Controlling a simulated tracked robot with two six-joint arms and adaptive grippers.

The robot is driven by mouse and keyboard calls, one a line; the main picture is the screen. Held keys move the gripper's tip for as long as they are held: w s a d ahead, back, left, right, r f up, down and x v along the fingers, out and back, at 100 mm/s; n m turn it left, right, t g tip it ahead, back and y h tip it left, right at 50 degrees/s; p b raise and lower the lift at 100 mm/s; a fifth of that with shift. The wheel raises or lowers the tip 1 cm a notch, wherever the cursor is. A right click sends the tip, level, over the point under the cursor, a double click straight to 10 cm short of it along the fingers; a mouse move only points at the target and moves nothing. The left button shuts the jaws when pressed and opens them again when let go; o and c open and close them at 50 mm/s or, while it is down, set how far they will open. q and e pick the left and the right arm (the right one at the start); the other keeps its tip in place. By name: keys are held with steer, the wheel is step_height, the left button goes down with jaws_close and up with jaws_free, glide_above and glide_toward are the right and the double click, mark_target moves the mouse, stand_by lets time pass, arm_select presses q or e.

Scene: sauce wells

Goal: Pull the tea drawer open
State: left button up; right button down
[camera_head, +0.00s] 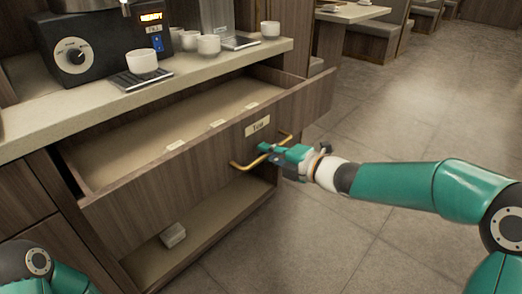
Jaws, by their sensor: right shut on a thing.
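The tea drawer (160,185) is a brown wooden drawer with a small label reading "Tea" on its front. It stands pulled out from the cabinet, and its pale inside floor shows. A brass bar handle (243,165) runs across the drawer front below the label. My right gripper (268,150) is shut on the handle near its middle, with my arm reaching in from the right. Part of my left arm shows at the bottom left, but its gripper is out of view.
A counter (215,62) above the drawer bears a black coffee machine (90,47) and several white cups. Small pale tags (217,124) lie along the drawer's inside front. The tiled floor on the right is clear.

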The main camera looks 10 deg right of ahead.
steer(key=shift+s+a+f, duration=0.1)
steer(key=shift+a+f, duration=0.05)
steer(key=shift+f, duration=0.05)
steer(key=c, duration=1.3)
jaws_free()
steer(key=shift+o, duration=0.5)
steer(key=shift+r, duration=0.1)
steer(key=v, duration=1.2)
